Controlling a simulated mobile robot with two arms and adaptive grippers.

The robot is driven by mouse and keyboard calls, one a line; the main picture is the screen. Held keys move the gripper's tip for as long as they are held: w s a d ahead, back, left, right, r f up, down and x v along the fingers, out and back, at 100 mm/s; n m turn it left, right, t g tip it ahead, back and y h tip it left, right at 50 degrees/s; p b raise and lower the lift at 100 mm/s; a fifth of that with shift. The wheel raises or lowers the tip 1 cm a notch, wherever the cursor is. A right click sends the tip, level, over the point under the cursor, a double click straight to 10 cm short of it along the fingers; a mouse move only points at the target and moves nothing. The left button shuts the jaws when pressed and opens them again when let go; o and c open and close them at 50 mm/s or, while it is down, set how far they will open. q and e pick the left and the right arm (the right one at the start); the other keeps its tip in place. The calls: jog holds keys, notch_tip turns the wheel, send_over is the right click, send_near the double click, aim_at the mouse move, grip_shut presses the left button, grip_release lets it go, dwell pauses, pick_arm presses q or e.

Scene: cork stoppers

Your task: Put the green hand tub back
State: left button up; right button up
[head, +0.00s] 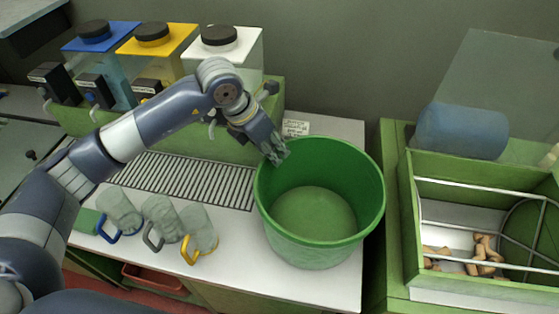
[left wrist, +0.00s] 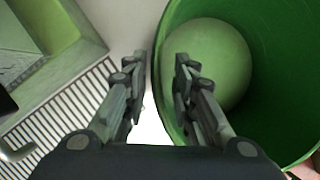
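The green hand tub (head: 310,248) is a large round open tub standing upright on the white counter, right of the drip grate. It looks empty. My left gripper (head: 275,154) is at the tub's upper left rim, pointing down. In the left wrist view, the fingers of my left gripper (left wrist: 158,75) are apart, with the rim of the tub (left wrist: 162,55) running between them. One finger is outside the wall and the other is over the inside. I cannot tell whether either finger touches the wall. My right gripper is not in view.
Mugs with blue, grey and yellow handles (head: 198,232) stand left of the tub. Dispensers with blue, yellow and white lids (head: 220,37) stand behind the grate (head: 185,180). A small label card (head: 296,128) is behind the tub. A green crate with corks (head: 410,215) is to the right.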

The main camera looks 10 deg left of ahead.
pick_arm(q)
jog(key=b+v, duration=0.1)
jog(key=v, duration=0.5)
jog(key=shift+r+b, duration=0.25)
jog(key=shift+b, duration=0.05)
jog(key=shift+s, duration=0.1)
